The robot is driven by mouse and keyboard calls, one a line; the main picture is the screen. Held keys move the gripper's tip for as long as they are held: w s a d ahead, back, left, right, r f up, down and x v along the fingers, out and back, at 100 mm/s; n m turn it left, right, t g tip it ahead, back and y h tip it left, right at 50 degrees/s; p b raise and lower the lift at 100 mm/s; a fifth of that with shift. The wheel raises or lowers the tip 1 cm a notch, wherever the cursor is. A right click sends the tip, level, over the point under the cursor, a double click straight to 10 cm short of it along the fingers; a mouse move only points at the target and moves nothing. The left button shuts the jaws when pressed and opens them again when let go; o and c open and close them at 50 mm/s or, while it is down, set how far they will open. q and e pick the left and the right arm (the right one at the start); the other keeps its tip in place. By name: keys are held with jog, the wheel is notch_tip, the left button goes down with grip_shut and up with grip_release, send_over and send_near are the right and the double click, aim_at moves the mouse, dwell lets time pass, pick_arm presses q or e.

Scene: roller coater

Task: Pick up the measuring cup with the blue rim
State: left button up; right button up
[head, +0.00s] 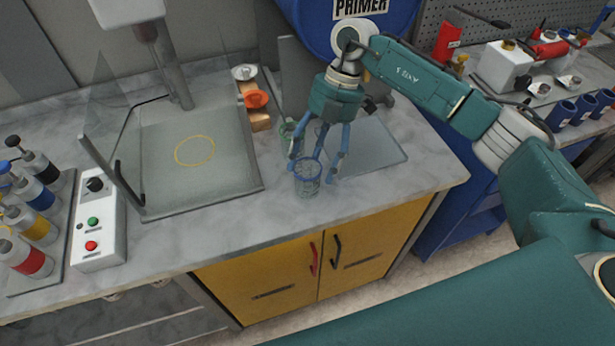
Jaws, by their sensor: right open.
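The measuring cup with the blue rim (307,187) is clear and stands upright near the front edge of the grey marble counter. My right gripper (315,164) points down right at this cup, with its blue fingers spread open around or just behind the cup's rim. I cannot tell whether the fingers touch it. A second clear cup with a greenish rim (286,130) stands just behind, partly hidden by the fingers. My left gripper is not in view.
A glass-sided mixing station (215,172) with a yellow ring stands left. A flat clear plate (378,140) lies right. A blue primer drum (300,20) stands behind my right arm.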

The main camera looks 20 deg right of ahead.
aim_at(308, 172)
jog(key=shift+p+x, duration=0.5)
jog(key=shift+x, duration=1.35)
jog(key=shift+w+a, duration=0.1)
jog(key=shift+w, duration=0.05)
jog(key=c, duration=1)
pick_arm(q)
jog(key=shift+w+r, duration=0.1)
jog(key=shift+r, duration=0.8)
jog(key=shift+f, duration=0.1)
pick_arm(e)
jog(key=shift+r, duration=0.15)
